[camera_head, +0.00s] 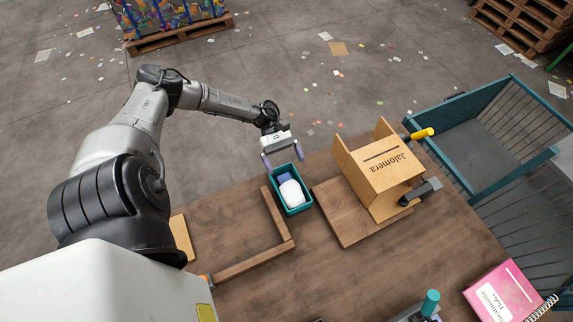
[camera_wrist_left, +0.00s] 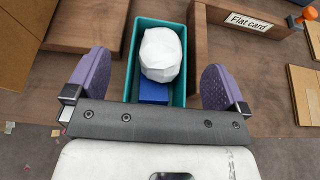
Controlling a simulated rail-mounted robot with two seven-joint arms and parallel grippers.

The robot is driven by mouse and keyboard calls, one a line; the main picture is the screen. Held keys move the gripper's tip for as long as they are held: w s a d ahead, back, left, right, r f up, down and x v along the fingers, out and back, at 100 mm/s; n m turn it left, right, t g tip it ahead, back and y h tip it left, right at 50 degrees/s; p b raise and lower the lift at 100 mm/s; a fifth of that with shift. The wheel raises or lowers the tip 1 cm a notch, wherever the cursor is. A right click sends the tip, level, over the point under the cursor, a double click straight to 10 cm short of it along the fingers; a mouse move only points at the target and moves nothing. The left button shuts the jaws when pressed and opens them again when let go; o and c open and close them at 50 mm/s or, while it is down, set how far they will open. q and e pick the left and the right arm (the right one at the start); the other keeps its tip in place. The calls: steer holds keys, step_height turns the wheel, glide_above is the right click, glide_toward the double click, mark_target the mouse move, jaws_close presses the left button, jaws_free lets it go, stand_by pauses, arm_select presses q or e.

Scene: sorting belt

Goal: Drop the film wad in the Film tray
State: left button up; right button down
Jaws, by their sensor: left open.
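The film wad, seemingly the rounded white lump (camera_head: 291,194), rests inside a small teal tray (camera_head: 307,207) on the wooden table. It also shows in the left wrist view (camera_wrist_left: 161,54), beside a blue block (camera_wrist_left: 153,92) in the same tray. No label shows on the teal tray, so I cannot tell whether it is the Film tray. My left gripper (camera_head: 283,164) is open at the tray's far end. In the left wrist view its purple fingers (camera_wrist_left: 157,82) are apart, either side of the tray, with nothing gripped. My right gripper is not in view.
Wooden strips (camera_head: 257,261) border the tray's left. A wooden box marked Jalomera (camera_head: 375,180) stands right on a board. A board labelled "Flat card" (camera_wrist_left: 247,23) shows in the wrist view. A pink notebook (camera_head: 503,296) lies lower right; a teal-railed cage (camera_head: 455,107) stands beyond.

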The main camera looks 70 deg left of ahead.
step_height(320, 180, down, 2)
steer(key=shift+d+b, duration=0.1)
steer(key=shift+b, duration=0.75)
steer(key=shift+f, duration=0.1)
arm_select(q)
steer(key=v, duration=1.2)
steer(key=shift+a+r, duration=0.15)
steer(key=shift+a, duration=0.05)
steer(key=shift+n, duration=0.3)
